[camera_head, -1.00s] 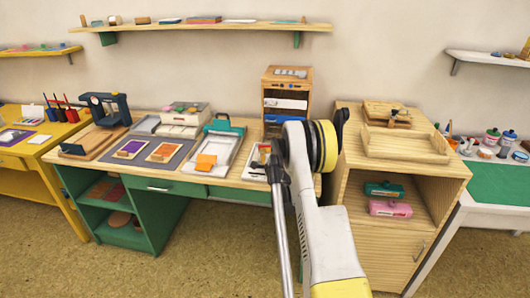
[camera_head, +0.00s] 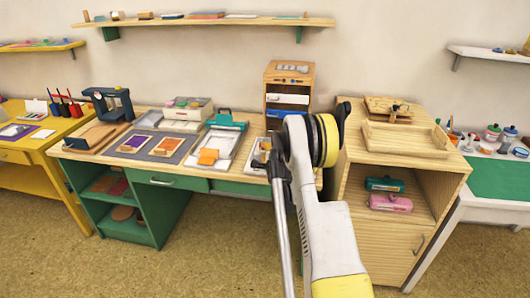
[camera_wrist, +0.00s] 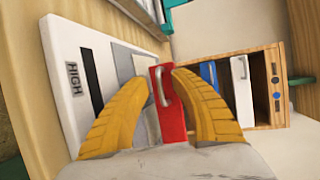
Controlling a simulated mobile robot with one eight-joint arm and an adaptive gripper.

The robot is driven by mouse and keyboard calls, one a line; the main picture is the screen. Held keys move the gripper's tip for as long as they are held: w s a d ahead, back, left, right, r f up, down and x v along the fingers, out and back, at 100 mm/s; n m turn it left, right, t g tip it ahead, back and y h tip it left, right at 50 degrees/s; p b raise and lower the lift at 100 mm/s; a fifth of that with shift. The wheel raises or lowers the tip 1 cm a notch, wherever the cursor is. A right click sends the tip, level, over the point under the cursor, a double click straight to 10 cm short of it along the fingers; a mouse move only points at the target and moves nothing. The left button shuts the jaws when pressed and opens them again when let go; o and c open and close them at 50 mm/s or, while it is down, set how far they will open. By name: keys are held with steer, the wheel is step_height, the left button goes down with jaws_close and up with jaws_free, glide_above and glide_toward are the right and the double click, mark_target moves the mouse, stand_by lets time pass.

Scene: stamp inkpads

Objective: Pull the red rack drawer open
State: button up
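The wooden rack (camera_head: 309,88) stands at the back of the desk, with white (camera_head: 287,99) and blue drawer fronts showing. Its lower part is hidden behind my arm in the head view. In the wrist view the rack (camera_wrist: 284,98) appears turned on its side. The red drawer (camera_wrist: 172,127) has a pale bar handle (camera_wrist: 161,87) and lies nearest the camera; how far it is out, I cannot tell. My gripper (camera_wrist: 160,78) has its two yellow fingers apart, one on each side of the red front and handle. Contact with the handle is not clear.
A white panel marked HIGH (camera_wrist: 75,75) lies close beside the left finger. The blue (camera_wrist: 208,74) and white (camera_wrist: 241,88) drawers are beside the right finger. A wooden cabinet (camera_head: 392,238) stands close to my arm's right. Free floor (camera_head: 215,265) lies before the desk.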

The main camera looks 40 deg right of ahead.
steer(key=v, duration=1.2)
steer(key=s+a+r+n+g+y, duration=0.1)
steer(key=a+r+n+y, duration=0.1)
steer(key=a+r+n, duration=0.45)
steer(key=s+a+r+n+y, duration=0.1)
steer(key=a+r+n+y, duration=0.15)
steer(key=a, duration=0.65)
steer(key=s+a+r+n+g+y, duration=0.1)
steer(key=a+r+n, duration=0.2)
steer(key=a+r, duration=0.35)
steer(key=s+a+n+g, duration=0.2)
steer(key=s+a+n, duration=0.4)
steer(key=s, duration=0.6)
steer(key=s+a+f+n+g+y, duration=0.1)
steer(key=s+a+n+g, duration=0.2)
steer(key=s+a+n, duration=0.3)
steer(key=s+a, duration=0.4)
steer(key=s, duration=0.2)
steer(key=shift+s+a, duration=0.35)
steer(key=shift+a, duration=0.05)
